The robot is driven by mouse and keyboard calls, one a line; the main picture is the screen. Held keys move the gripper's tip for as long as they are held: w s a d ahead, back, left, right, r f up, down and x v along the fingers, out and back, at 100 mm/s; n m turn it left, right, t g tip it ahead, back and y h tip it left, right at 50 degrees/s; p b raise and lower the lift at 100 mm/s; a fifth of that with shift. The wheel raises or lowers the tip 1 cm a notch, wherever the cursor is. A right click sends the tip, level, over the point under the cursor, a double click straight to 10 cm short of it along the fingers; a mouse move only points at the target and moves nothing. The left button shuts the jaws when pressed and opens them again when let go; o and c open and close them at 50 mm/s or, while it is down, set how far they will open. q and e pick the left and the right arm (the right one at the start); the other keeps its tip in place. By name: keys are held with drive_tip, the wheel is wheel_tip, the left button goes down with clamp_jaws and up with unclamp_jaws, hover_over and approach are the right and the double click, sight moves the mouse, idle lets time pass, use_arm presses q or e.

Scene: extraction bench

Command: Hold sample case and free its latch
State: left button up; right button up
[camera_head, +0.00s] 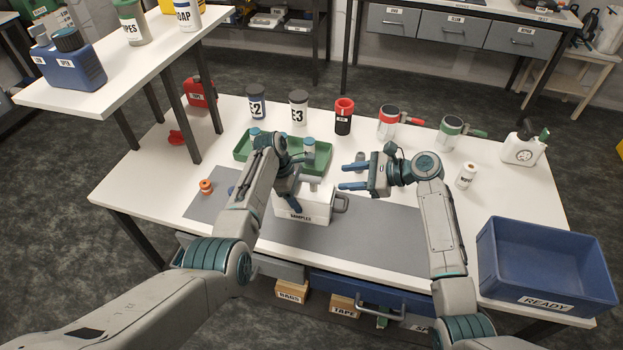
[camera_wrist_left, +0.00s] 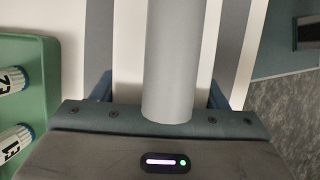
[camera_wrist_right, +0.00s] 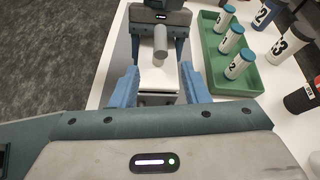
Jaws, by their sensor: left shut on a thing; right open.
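The white sample case (camera_head: 305,212), labelled SAMPLES, sits on the grey mat (camera_head: 375,228). A grey loop-shaped part (camera_head: 341,204) sticks out at its right end; I cannot tell whether it is the latch. My left gripper (camera_head: 296,182) is shut on the case from above and covers part of its top. In the left wrist view a grey cylinder (camera_wrist_left: 167,60) runs between its fingers. My right gripper (camera_head: 347,177) is open and empty, right of the case and pointing at it. The right wrist view shows the case (camera_wrist_right: 158,98) between and beyond its fingers.
A green tray (camera_head: 243,151) with white bottles stands behind the case. Several labelled containers, including a red-capped one (camera_head: 343,116), line the back. A blue READY bin (camera_head: 545,268) is at the front right. A small orange item (camera_head: 206,186) lies left. The mat's right half is clear.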

sight(320, 179)
drive_tip(key=shift+y, duration=0.3)
drive_tip(key=x, duration=1.1)
drive_tip(key=shift+w+a+f, duration=0.1)
drive_tip(key=shift+w+a, duration=0.05)
drive_tip(key=shift+a, duration=0.05)
drive_tip(key=shift+c, duration=0.2)
clamp_jaws()
